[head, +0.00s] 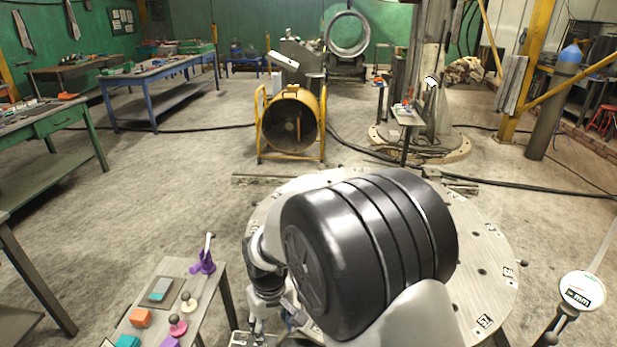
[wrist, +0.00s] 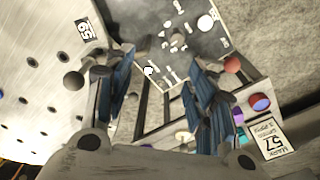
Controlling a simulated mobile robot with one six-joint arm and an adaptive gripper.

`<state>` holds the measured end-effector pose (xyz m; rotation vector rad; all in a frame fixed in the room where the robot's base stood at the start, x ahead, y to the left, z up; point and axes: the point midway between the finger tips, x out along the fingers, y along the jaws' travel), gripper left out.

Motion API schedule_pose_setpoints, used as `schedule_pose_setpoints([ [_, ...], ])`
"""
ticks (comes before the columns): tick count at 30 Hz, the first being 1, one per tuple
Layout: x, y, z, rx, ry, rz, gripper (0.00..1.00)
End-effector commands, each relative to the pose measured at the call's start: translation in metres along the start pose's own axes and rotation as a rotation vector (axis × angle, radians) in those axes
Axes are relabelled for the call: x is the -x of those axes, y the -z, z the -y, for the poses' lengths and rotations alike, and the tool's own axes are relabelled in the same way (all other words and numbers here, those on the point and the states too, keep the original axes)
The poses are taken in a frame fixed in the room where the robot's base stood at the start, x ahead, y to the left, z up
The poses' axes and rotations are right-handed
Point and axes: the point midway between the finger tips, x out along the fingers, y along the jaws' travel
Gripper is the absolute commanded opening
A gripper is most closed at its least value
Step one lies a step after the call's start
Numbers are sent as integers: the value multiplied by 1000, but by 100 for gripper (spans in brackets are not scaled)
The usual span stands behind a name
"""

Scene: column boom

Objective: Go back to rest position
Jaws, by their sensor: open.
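In the wrist view my gripper (wrist: 157,75) is open. Its two blue-padded fingers stand well apart, with nothing held between them. Past the fingertips I see a grey surface with small pale objects on it. In the head view my arm hangs down between the small table (head: 195,268) and the round plate (head: 490,262). Its lower end is near the bottom edge, and the fingers are too small and covered there to make out.
The small table holds a purple holder (head: 204,262), an orange block (head: 140,318), a pink knobbed piece (head: 177,325) and a teal block (head: 127,342). A yellow drum fan (head: 291,122) stands beyond the plate. Open floor (head: 180,190) lies to the left.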

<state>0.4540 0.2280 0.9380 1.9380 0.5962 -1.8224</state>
Motion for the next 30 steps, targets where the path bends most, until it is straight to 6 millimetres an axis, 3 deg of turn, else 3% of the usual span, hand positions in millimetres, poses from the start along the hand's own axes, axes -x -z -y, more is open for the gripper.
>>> schedule_pose_setpoints([
  [1, 31, -9, -15, -38, -6, -27, 51],
  [6, 108, -54, -50, -157, -24, -93, 51],
  [12, 176, -125, -75, -295, -51, -169, 51],
  [15, 200, -164, -80, -363, -67, -206, 51],
  [19, 220, -214, -80, -450, -91, -255, 51],
  [24, 228, -264, -74, -540, -119, -306, 51],
  [30, 228, -290, -69, -590, -135, -332, 51],
])
